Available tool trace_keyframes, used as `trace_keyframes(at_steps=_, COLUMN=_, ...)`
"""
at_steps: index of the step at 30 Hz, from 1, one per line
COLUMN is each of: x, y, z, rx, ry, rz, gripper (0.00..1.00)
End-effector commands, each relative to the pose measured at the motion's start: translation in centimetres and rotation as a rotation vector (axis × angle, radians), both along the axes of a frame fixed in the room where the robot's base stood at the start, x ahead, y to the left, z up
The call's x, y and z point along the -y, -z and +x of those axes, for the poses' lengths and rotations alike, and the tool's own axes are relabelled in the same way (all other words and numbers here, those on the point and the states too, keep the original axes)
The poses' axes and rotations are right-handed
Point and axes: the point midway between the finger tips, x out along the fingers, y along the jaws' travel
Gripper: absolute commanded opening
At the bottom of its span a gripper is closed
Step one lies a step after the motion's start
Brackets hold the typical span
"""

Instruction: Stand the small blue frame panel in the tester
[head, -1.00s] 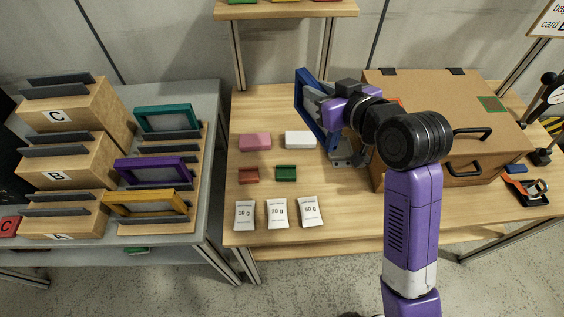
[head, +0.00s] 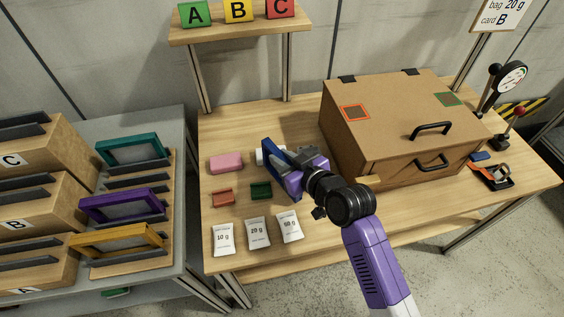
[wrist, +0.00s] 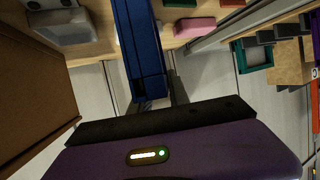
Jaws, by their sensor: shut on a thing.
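The small blue frame panel (head: 271,157) is held upright and tilted in my gripper (head: 294,172), left of the cardboard-brown box. My gripper is shut on its edge. In the wrist view, the blue panel (wrist: 140,45) runs up from between my fingers (wrist: 158,97). A grey metal piece with holes (wrist: 62,24) shows at the upper left of the wrist view; I cannot tell whether it is the tester. A dial gauge (head: 511,76) with levers stands at the table's right end.
The brown box (head: 395,125) fills the middle of the table. Pink block (head: 226,162), red block (head: 223,198), green block (head: 261,190) and weight bags (head: 258,233) lie left and in front. Teal, purple and yellow frames (head: 118,205) stand in a rack on the left table.

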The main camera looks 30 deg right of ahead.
Motion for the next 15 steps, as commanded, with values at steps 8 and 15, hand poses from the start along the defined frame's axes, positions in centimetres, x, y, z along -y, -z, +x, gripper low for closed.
trace_keyframes(at_steps=8, x=0.0, y=1.9, z=0.0, rx=0.003, ry=0.001, rz=0.0, gripper=0.0)
trace_keyframes(at_steps=15, x=0.0, y=2.1, z=0.0, rx=0.003, ry=0.001, rz=0.0, gripper=0.0)
